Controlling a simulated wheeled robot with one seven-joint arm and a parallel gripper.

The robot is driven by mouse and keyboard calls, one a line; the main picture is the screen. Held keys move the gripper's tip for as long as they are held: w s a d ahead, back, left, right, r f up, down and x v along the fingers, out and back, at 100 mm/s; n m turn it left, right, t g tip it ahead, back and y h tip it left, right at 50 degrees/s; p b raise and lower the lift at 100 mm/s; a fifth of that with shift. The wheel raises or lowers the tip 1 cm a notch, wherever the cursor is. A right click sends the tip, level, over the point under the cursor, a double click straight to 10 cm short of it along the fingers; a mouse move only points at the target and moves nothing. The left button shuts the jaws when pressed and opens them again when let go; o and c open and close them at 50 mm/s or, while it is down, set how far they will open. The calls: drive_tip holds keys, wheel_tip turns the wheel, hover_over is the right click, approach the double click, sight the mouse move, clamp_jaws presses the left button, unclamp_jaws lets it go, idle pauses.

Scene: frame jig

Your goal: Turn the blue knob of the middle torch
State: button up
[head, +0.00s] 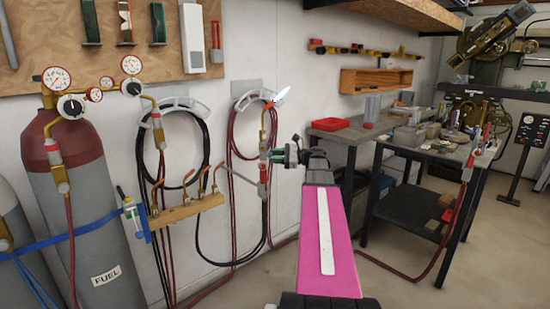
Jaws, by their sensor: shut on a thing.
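The middle torch (264,178) stands upright in front of the white wall, with a red and silver body and a brass neck. A pale flame (281,96) burns at its tip and points up and to the right. My gripper (276,156) reaches the torch's right side, below the brass neck, and is shut on its knob. The knob is hidden by the fingers, and its blue colour and angle cannot be made out.
A wooden rack (186,211) with several brass tips is left of the torch. Coiled hoses (230,135) hang behind. Gas cylinders (85,200) stand at left. A cluttered workbench (432,152) with another torch (468,163) is at right.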

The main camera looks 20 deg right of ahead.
drive_tip(key=shift+n, duration=0.7)
drive_tip(key=o, duration=0.9)
drive_tip(key=shift+o, duration=0.2)
drive_tip(key=shift+d, duration=0.1)
drive_tip(key=v, duration=1)
drive_tip(key=shift+s+d, duration=0.2)
drive_tip(key=shift+d, duration=0.05)
